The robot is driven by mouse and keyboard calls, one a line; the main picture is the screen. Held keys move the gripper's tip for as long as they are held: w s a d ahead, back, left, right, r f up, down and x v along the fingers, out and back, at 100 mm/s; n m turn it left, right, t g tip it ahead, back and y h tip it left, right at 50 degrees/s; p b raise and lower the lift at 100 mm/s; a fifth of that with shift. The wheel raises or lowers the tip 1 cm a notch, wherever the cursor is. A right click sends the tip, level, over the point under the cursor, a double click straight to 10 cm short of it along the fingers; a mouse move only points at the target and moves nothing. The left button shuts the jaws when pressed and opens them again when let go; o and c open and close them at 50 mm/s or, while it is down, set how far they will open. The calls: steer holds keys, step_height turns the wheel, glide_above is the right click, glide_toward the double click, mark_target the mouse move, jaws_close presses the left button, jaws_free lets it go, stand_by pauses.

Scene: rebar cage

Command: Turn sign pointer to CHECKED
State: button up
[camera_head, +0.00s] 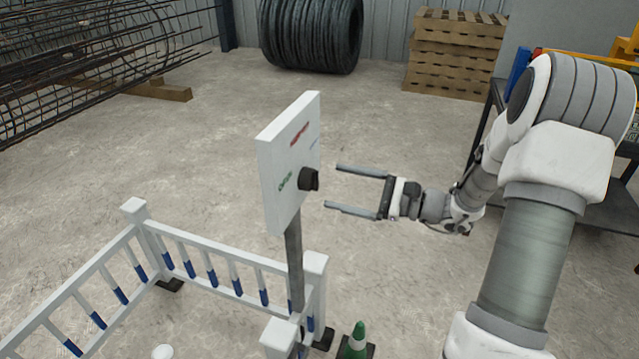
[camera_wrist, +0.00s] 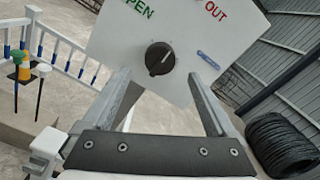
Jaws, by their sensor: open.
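The white sign board (camera_head: 279,165) stands on a grey post, with a round black pointer knob (camera_head: 309,179) on its face. The wrist view shows the board (camera_wrist: 185,28) tilted, with the knob (camera_wrist: 160,58) near its lower middle. A green word ending in "PEN" is at upper left, red lettering ending in "OUT" at upper right, and a small blue label (camera_wrist: 208,60) right of the knob. The knob's faint mark seems to point up and right; its exact setting is unclear. My gripper (camera_head: 331,186) is open and empty, facing the knob, its fingertips (camera_wrist: 159,75) apart from it.
A green cone (camera_head: 357,341) stands at the bottom. Black coils (camera_head: 311,33), stacked pallets (camera_head: 455,52) and a rebar cage (camera_head: 80,55) are farther back. The floor behind the sign is clear.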

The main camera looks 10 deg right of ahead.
mark_target(310, 180)
steer(key=x, duration=0.5)
steer(key=shift+w+a, duration=0.1)
steer(key=shift+a, duration=0.05)
steer(key=c, duration=1.4)
